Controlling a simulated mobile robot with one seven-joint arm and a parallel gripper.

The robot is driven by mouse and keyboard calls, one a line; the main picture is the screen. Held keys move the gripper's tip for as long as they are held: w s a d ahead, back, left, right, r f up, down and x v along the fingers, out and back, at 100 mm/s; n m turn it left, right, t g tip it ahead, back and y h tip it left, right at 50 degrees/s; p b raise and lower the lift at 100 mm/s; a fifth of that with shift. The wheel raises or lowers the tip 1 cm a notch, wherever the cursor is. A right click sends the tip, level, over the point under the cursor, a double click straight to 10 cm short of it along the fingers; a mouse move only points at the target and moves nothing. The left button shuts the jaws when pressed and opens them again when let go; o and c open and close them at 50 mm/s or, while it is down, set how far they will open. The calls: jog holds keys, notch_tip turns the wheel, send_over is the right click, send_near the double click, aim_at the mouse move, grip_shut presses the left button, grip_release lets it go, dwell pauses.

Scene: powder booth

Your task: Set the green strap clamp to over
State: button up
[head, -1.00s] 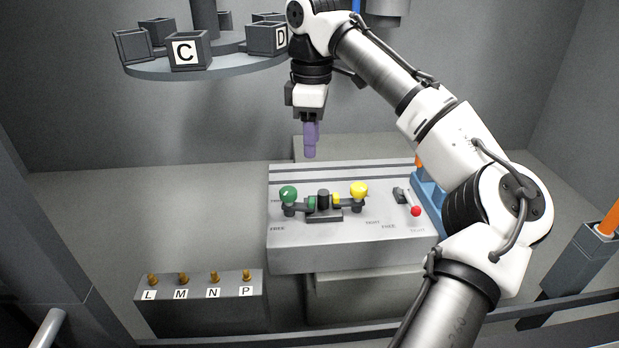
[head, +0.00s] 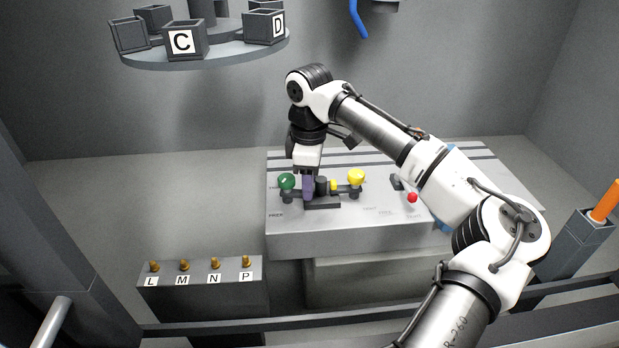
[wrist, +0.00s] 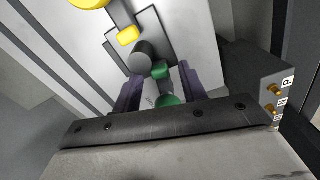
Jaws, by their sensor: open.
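The green strap clamp has a round green knob (head: 287,181) at the left end of a dark bar on the grey bench block. In the wrist view its green collar (wrist: 160,70) and part of the knob (wrist: 168,101) show. My gripper (head: 308,192) points down, low over the block, just right of the knob in the head view. In the wrist view my gripper (wrist: 158,88) is open, its purple fingers on either side of the green parts. The gripper body hides part of the knob. I cannot tell whether a finger touches it.
A yellow-knobbed clamp (head: 356,177) shares the fixture, right of a dark central post (head: 321,186). A red-tipped lever (head: 412,197) is farther right. A block with pegs L, M, N, P (head: 205,290) stands front left. A carousel with lettered bins (head: 215,58) hangs upper left.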

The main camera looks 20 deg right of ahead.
jog(key=shift+f, duration=0.15)
grip_shut()
jog(key=shift+w+n+p, duration=0.2)
jog(key=shift+n+p, duration=0.3)
jog(key=shift+p, duration=0.1)
jog(key=shift+w+d+n+p, duration=0.25)
jog(key=shift+w+n+p, duration=0.15)
jog(key=shift+n, duration=0.5)
grip_release()
notch_tip(320, 180, up, 14)
jog(key=b, duration=0.1)
jog(key=shift+s+f, duration=0.1)
